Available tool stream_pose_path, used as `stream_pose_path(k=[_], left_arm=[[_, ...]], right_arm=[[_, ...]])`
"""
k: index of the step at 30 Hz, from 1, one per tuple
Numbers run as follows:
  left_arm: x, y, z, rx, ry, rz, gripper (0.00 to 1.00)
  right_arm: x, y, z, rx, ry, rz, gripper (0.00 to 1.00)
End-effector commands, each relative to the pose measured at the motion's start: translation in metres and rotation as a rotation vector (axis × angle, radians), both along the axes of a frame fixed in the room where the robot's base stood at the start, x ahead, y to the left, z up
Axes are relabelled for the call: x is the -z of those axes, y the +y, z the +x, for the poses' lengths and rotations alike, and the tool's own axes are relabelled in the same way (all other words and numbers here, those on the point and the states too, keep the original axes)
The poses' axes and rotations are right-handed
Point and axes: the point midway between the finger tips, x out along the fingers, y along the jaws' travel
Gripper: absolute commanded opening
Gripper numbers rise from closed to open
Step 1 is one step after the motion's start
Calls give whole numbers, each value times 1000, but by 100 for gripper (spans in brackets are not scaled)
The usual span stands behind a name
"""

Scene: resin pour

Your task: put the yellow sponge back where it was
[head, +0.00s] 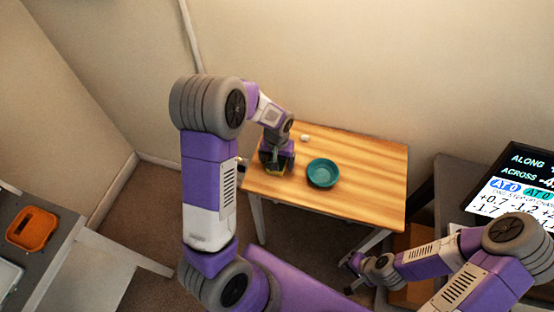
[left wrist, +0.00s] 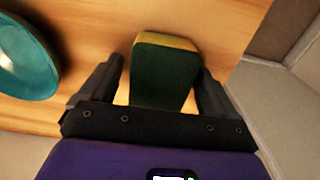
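The yellow sponge (left wrist: 165,75), with a dark green face and a yellow edge, sits between the fingers of my left gripper (left wrist: 162,78) in the left wrist view. A strip of wood shows between the sponge and the left-hand finger; the right-hand finger is very close to it. In the head view my left gripper (head: 274,168) is low at the table's left part and hides most of the sponge. My right gripper (head: 349,275) is empty, off the table's front edge, with its fingers apart.
A teal bowl (head: 322,173) stands on the wooden table (head: 370,190), right of my left gripper; it also shows in the left wrist view (left wrist: 25,60). A small white object (head: 305,138) lies near the back edge. A screen (head: 515,185) stands at the right. The table's right part is clear.

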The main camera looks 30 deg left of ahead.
Motion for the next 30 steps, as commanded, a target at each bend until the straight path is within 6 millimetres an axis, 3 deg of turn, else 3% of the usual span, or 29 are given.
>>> stream_pose_path(k=[8, 21, 30], left_arm=[[-7, 0, 0, 0, -1, 0, 90], [-95, 0, 0, 0, -3, 0, 90], [-123, 0, 0, 0, -1, 0, 90]], right_arm=[[-5, 0, 0, 0, 0, 0, 0], [-29, 0, 0, 0, 0, 0, 0], [-35, 0, 0, 0, 0, 0, 0]])
